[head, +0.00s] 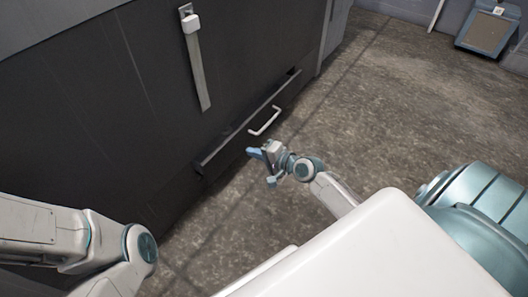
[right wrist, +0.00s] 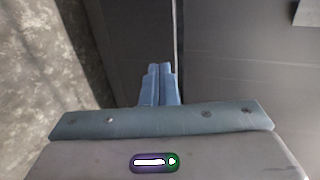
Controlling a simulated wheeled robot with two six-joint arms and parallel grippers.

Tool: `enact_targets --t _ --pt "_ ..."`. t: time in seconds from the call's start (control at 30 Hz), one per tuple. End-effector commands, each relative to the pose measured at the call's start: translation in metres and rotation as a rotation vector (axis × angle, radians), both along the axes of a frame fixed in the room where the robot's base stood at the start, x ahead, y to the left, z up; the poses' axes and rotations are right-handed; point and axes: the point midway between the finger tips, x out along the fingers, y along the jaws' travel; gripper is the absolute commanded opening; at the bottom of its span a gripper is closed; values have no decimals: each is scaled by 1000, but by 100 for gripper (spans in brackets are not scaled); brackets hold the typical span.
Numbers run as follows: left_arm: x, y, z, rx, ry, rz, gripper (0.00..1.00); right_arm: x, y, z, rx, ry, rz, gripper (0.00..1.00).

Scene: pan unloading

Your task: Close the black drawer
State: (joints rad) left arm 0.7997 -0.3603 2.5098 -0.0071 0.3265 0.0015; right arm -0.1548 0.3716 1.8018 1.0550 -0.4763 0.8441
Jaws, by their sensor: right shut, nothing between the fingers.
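The black drawer (head: 232,145) is low in the dark cabinet front and stands slightly out from it, with a narrow dark gap along its top edge. A white bar handle (head: 264,121) is on its front. My right gripper (head: 256,153) is in front of the drawer, near and below the handle in the picture. It is shut and empty. In the right wrist view its blue fingers (right wrist: 159,68) are together, pointing toward dark panels; contact with the drawer cannot be told. My left arm shows at the lower left of the head view, but its gripper is out of view.
The dark cabinet (head: 110,95) fills the left side. A light strap or long handle (head: 198,70) hangs on its front above the drawer. The grey floor (head: 370,110) to the right of the drawer is clear. A blue-grey bin-like object (head: 486,32) stands at the far right.

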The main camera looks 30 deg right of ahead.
Motion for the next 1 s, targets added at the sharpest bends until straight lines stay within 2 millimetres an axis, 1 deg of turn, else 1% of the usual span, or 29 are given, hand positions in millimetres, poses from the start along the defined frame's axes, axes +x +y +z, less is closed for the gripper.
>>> enact_targets --t 0.03,0.17,0.3,0.4,0.6,0.87,0.93,1.0 --pt "1 0 -11 1 7 -1 28 12 5 -8 4 -4 -2 0" --pt "4 -1 -22 6 25 -5 28 35 14 -16 4 -3 -2 0" --pt "5 -1 -33 6 27 -6 28 53 22 -13 2 -2 0 0" --pt "4 0 -37 6 26 -6 28 62 25 -12 0 -2 -1 0" --pt "4 0 -39 6 25 -7 28 67 28 -11 0 1 0 0" --pt "4 0 -38 6 24 -7 28 67 28 -10 0 1 -1 0" --pt "4 0 -37 6 24 -7 28 72 29 -9 2 0 -3 0" --pt "4 0 -33 6 24 -7 28 81 32 -8 3 0 -4 0"
